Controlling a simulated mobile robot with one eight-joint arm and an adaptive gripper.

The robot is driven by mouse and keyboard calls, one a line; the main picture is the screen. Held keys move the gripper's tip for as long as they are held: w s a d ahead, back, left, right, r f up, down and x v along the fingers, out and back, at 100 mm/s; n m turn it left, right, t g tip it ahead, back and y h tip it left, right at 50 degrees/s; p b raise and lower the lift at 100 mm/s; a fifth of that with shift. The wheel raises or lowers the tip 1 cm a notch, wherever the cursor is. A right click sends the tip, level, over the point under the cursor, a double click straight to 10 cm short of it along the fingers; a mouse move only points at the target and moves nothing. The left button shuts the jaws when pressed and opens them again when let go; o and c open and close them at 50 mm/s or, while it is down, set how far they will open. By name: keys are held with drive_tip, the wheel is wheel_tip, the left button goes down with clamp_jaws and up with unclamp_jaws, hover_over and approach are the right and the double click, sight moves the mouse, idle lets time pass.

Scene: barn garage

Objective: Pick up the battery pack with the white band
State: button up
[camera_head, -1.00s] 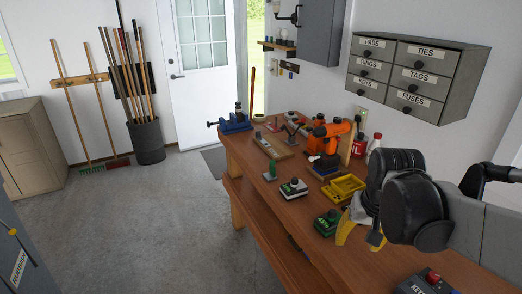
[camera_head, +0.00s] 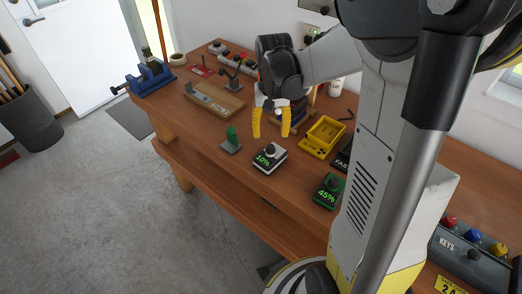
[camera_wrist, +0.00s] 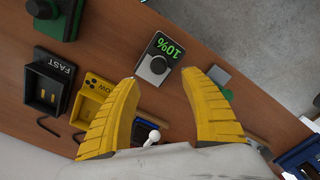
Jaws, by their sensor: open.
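The battery pack with the white band (camera_head: 268,159) stands on the workbench near its front edge. It has a dark top with a knob and a green "10%" readout. In the wrist view the pack (camera_wrist: 158,60) lies just beyond the gap between my fingertips. My gripper (camera_head: 271,134) is open and empty, with yellow fingers pointing down above the bench, slightly behind the pack in the head view. The fingers also show in the wrist view (camera_wrist: 160,78). A green battery pack reading "45%" (camera_head: 328,192) stands to the right.
A yellow charger (camera_head: 322,137) and a black "FAST" charger (camera_wrist: 48,82) stand near the packs. A small green-topped object (camera_head: 231,141) is close on the left. A wooden board (camera_head: 214,100) and blue vise (camera_head: 151,78) lie farther left. Bare bench (camera_head: 190,130) surrounds the pack's front.

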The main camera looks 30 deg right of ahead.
sight(271, 146)
wheel_tip(271, 146, down, 3)
drive_tip(key=shift+s+d+r+b, duration=0.1)
drive_tip(key=shift+s+b, duration=0.05)
drive_tip(key=shift+b, duration=0.15)
wheel_tip(271, 146, down, 6)
drive_tip(key=shift+r+b, duration=0.15)
drive_tip(key=shift+b, duration=0.95)
clamp_jaws()
